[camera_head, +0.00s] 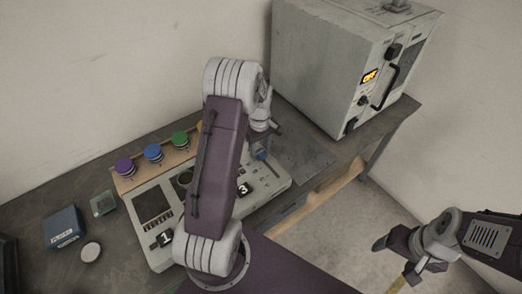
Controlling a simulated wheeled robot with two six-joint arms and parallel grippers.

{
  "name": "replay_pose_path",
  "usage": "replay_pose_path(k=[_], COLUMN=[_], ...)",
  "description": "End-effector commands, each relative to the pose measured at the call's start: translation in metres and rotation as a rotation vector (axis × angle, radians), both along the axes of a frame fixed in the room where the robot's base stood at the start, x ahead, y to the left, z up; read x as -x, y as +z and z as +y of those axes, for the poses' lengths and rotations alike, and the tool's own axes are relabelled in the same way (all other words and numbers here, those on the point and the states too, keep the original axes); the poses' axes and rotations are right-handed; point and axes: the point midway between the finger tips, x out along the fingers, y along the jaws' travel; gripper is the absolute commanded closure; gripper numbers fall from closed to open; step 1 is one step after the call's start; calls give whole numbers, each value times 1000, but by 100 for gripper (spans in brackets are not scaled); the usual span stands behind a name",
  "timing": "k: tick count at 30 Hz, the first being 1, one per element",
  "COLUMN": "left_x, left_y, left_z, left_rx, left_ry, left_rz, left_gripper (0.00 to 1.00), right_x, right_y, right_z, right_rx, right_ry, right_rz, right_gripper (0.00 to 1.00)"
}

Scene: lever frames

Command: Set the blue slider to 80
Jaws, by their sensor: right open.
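A light grey control panel (150,258) lies on the dark table, with number labels 1 (165,237) and 3 (243,189) showing. A small blue part (260,152), likely the blue slider's knob, shows at the panel's far right. My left arm crosses in front of the panel and hides its middle, so the slider's scale and setting cannot be read. My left gripper (264,134) is at the blue part, mostly hidden behind my arm; I cannot tell whether it touches it or how its jaws stand. My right gripper (386,262) is open, off the table at the lower right.
Purple (124,166), blue (153,153) and green (180,139) round buttons stand on a wooden strip behind the panel. A blue box (64,227) and a white round disc (91,251) lie at left. A large grey cabinet (325,62) stands at the back right.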

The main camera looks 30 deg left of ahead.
Motion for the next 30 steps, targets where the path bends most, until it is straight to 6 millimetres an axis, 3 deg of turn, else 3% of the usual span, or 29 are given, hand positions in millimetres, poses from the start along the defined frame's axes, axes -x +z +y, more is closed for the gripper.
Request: replay_pose_path(k=[11,21,25,30], left_x=[2,2,2,2], left_y=[3,73,86,89], left_z=[-2,0,0,0], left_rx=[4,3,4,5], left_ry=[0,1,1,1], left_rz=[8,4,6,7], left_gripper=[44,44,44,44], right_x=[0,0,0,0], right_y=[0,-2,-1,-1], right_z=[0,0,0,0], right_rx=[0,0,0,0], right_ry=[0,0,0,0], right_rz=[0,0,0,0], right_gripper=[28,28,28,28])
